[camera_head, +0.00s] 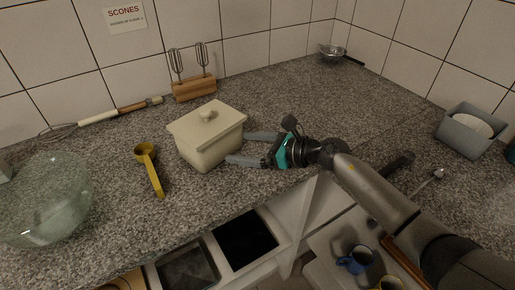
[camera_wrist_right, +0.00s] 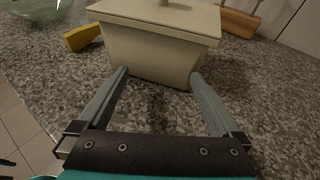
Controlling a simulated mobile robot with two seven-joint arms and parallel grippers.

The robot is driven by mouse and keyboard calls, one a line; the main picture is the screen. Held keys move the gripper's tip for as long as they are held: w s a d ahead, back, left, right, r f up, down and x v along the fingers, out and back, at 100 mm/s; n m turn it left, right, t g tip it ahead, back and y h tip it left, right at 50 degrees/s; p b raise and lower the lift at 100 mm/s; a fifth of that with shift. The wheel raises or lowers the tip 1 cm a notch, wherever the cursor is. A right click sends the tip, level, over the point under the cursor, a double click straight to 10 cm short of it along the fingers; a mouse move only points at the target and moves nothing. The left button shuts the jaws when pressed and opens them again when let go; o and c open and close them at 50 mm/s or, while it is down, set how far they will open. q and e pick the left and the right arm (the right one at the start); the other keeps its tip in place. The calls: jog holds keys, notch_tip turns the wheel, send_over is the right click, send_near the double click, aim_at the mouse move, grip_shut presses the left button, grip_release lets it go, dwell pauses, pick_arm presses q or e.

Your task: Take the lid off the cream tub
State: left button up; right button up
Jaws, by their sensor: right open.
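The cream tub (camera_head: 212,152) stands upright on the speckled counter, with its lid (camera_head: 206,121) on top and a round knob (camera_head: 208,115) in the lid's middle. In the right wrist view the tub (camera_wrist_right: 150,55) is straight ahead, with the lid (camera_wrist_right: 160,17) partly cut off by the top edge. My right gripper (camera_head: 246,148) is open at the tub's right side. Its fingers point at the tub's body, below the lid. In the wrist view the fingertips (camera_wrist_right: 158,76) are spread near the tub's lower wall; contact cannot be told. My left gripper is not in view.
A yellow scoop (camera_head: 151,172) and a glass bowl (camera_head: 45,200) are left of the tub. A wooden block with beaters (camera_head: 194,88) stands behind it. A grey bin (camera_head: 462,130) is at the right, a sieve (camera_head: 332,51) at the back. The counter behind my right gripper is clear.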

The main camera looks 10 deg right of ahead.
aim_at(230, 146)
jog(key=b+x, duration=0.1)
jog(key=x, duration=0.3)
jog(key=shift+w+a+f+b, duration=0.2)
jog(key=shift+a+b, duration=0.05)
jog(key=shift+b, duration=0.15)
jog(key=shift+w+a+f, duration=0.1)
jog(key=shift+w+a, duration=0.2)
jog(key=shift+a, duration=0.1)
grip_shut()
dwell(0.3)
jog(key=c, duration=1.5)
grip_release()
jog(key=shift+c, duration=0.2)
jog(key=o, duration=1.5)
jog(key=shift+o, duration=0.2)
